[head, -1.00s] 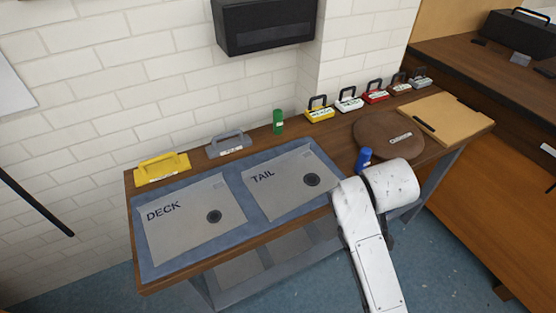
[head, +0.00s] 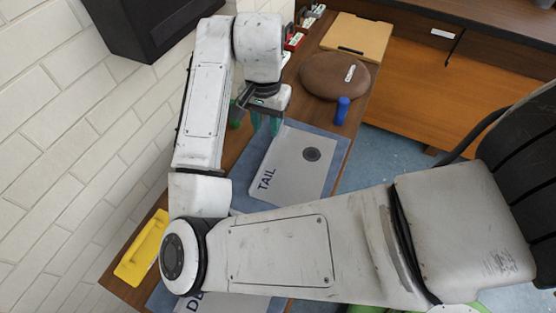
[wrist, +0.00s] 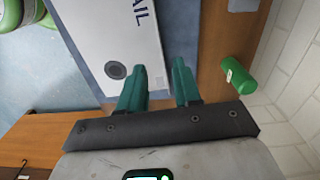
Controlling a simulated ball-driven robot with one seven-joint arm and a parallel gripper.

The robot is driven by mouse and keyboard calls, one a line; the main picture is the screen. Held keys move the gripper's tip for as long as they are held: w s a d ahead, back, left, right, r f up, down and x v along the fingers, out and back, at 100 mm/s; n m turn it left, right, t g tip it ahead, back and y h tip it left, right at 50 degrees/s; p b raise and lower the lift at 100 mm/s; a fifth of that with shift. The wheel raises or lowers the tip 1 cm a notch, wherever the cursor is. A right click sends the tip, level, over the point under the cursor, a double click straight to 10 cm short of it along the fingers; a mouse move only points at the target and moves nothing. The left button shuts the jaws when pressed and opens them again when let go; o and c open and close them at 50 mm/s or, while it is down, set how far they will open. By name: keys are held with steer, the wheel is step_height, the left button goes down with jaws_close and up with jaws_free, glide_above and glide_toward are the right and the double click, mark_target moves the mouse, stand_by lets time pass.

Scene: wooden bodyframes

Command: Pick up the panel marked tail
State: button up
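The tail panel (head: 295,165) is a light grey sheet marked TAIL with a dark round disc. It lies flat on the blue mat (head: 331,190) on the wooden table. In the wrist view the panel (wrist: 95,30) shows its last letters and the disc, at upper left. My gripper (head: 266,128) has green fingers and hangs at the wall-side edge of the panel. In the wrist view its fingers (wrist: 164,66) stand apart with nothing between them. My arm hides part of the mat and most of the deck panel (head: 215,304).
A green cylinder (wrist: 238,75) stands near my gripper on the wall side. A yellow handled tool (head: 143,248) is at lower left. The brick wall is close on the left.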

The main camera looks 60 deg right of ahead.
step_height(320, 180, down, 6)
steer(key=shift+f+b, duration=0.15)
steer(key=shift+b, duration=0.65)
step_height(320, 180, down, 4)
steer(key=shift+f, duration=0.15)
steer(key=shift+c, duration=0.2)
jaws_close()
stand_by(0.7)
